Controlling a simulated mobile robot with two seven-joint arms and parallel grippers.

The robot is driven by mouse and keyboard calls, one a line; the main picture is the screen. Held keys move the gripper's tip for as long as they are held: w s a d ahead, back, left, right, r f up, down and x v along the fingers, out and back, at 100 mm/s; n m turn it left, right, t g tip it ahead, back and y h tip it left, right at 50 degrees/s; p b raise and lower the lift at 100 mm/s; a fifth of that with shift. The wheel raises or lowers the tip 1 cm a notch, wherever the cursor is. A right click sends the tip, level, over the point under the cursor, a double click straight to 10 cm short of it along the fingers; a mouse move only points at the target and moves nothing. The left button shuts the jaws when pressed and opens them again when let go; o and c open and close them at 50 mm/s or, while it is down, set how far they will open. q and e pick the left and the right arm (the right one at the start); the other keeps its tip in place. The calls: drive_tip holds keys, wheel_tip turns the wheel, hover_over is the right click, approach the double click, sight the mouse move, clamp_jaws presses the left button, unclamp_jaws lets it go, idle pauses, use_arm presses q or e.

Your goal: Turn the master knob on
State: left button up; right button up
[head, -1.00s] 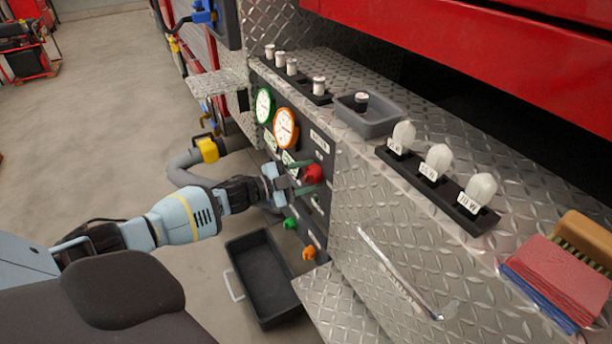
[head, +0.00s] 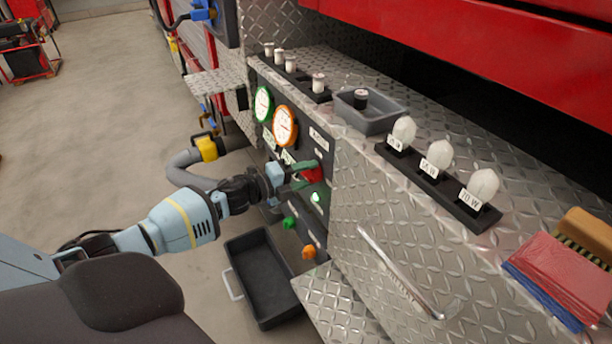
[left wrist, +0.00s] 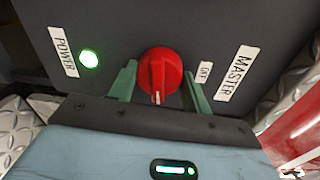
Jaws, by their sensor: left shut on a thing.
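The red master knob (head: 312,172) is on the dark control panel (head: 321,152) of the truck. In the left wrist view the red knob (left wrist: 160,76) sits between the two green fingers, beside the MASTER label (left wrist: 236,74) and a small OFF label (left wrist: 205,72). Its white pointer mark points toward the gripper, not at the OFF label. My left gripper (head: 304,172) is shut on the knob; it also shows in the left wrist view (left wrist: 160,86). The green POWER light (left wrist: 89,59) is lit, and it glows in the head view (head: 316,197). My right gripper is not in view.
A green knob (head: 290,222) and an orange knob (head: 308,252) are low on the panel. Two gauges (head: 284,126) are above. A black bin (head: 262,282) stands on the floor below. Bulbs (head: 437,157) and a grey tray (head: 368,115) are on the ledge.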

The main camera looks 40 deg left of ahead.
use_arm(q)
drive_tip(key=shift+m, duration=0.6)
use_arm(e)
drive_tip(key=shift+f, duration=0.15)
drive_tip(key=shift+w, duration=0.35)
use_arm(q)
drive_tip(key=o, duration=1)
drive_tip(key=shift+c, duration=0.2)
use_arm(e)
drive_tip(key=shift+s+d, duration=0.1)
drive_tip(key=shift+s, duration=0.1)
use_arm(q)
drive_tip(key=v, duration=0.8)
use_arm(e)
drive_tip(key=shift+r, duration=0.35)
use_arm(q)
drive_tip(key=shift+d, duration=0.1)
